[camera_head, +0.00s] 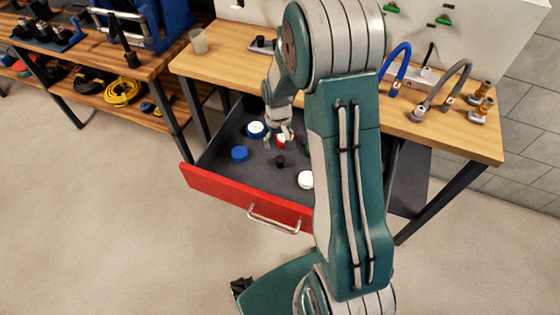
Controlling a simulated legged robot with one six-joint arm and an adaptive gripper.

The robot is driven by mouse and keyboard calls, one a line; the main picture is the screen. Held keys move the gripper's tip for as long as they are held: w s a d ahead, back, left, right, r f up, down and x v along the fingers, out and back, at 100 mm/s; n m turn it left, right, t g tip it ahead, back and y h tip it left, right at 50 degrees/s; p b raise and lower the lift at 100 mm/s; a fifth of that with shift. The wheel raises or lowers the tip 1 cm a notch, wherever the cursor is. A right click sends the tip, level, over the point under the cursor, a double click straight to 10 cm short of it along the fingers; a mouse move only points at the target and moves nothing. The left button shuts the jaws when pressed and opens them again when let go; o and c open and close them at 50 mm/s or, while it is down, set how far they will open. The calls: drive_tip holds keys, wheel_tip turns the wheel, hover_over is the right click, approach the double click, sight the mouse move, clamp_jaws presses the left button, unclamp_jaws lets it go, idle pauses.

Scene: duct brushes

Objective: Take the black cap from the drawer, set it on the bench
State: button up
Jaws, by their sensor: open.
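The drawer (226,187) under the bench is pulled open, with a red front and a dark inside. The black cap (280,161) stands on the drawer floor near the middle. My gripper (279,143) is open and hangs inside or just above the drawer, a little behind the black cap in the picture. A red and white cap (281,139) shows between or behind its fingers. I cannot tell whether the fingers touch it. The bench (227,63) has a wooden top above the drawer. My arm hides part of the bench and the drawer's right side.
The drawer also holds a blue cap (239,154), a white and blue cap (256,130) and a white cap (306,179). On the bench stand a cup (199,41), a blue hose (399,65) and a grey hose (445,88). The bench's front left is clear.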

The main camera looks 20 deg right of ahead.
sight(280, 159)
wheel_tip(280, 159, down, 10)
drive_tip(key=shift+s+d+f, duration=0.1)
drive_tip(key=shift+s+d, duration=0.05)
drive_tip(key=c, duration=0.9)
